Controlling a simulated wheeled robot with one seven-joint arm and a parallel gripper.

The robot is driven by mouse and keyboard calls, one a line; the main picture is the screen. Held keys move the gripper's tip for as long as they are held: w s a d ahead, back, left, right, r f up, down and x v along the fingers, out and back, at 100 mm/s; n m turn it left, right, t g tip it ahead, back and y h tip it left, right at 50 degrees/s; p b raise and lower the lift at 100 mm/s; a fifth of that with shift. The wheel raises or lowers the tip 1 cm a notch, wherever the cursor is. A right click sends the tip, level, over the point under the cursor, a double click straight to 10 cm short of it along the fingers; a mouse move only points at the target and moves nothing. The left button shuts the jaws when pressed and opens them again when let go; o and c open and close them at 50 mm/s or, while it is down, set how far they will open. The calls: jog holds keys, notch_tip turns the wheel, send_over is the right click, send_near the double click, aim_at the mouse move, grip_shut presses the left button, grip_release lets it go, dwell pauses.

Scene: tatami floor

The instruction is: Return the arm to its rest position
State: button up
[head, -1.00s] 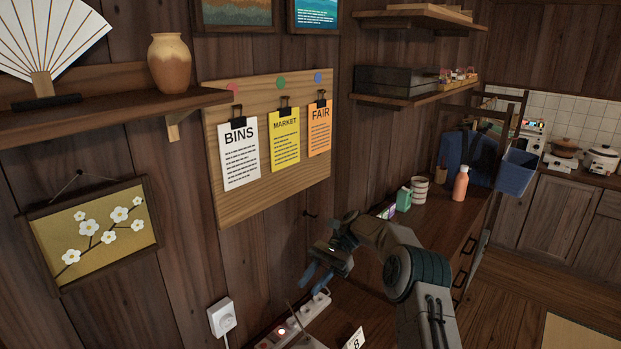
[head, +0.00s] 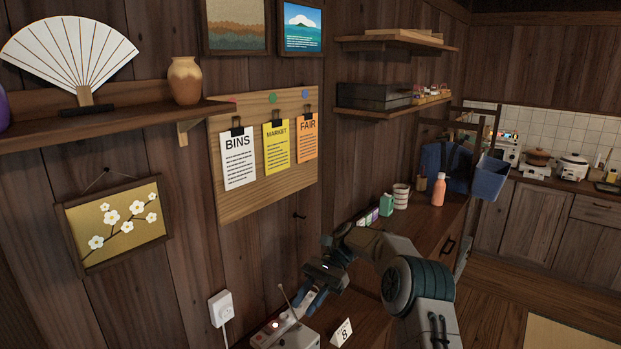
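My arm reaches in from the bottom right of the head view, bent at the elbow. My gripper (head: 311,299) points down and left, low in front of the plank wall. Its two blue fingers look apart, with nothing visible between them. The fingertips are just above and right of a small grey box with a thin antenna (head: 284,335); I cannot tell whether they touch it.
A numbered card (head: 342,332) stands on the wooden counter near my arm. A cup (head: 400,196), an orange bottle (head: 438,190) and a green carton (head: 386,204) stand farther back. A notice board (head: 260,190) and a wall socket (head: 221,308) are on the wall.

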jog(key=s+d+r+n+t+h+b, duration=0.1)
jog(key=s+d+r+n+t+h, duration=0.2)
jog(key=s, duration=0.4)
jog(key=s+d+r+n+t+h+b, duration=0.1)
jog(key=s+d+r+t+h, duration=0.2)
jog(key=s+r+t, duration=0.4)
jog(key=s+d+f+n+t+h, duration=0.1)
jog(key=s+d, duration=0.3)
jog(key=s, duration=0.4)
jog(key=s+d+f+n+t+h+b, duration=0.1)
jog(key=s+d+f+n+t, duration=0.1)
jog(key=s+d, duration=0.3)
jog(key=s+f+t, duration=0.1)
jog(key=s, duration=0.2)
jog(key=shift+d+n, duration=0.25)
jog(key=shift+n, duration=0.05)
jog(key=shift+o, duration=0.2)
jog(key=shift+f, duration=0.1)
jog(key=shift+o, duration=1.1)
jog(key=shift+s+d, duration=0.1)
jog(key=shift+d, duration=0.05)
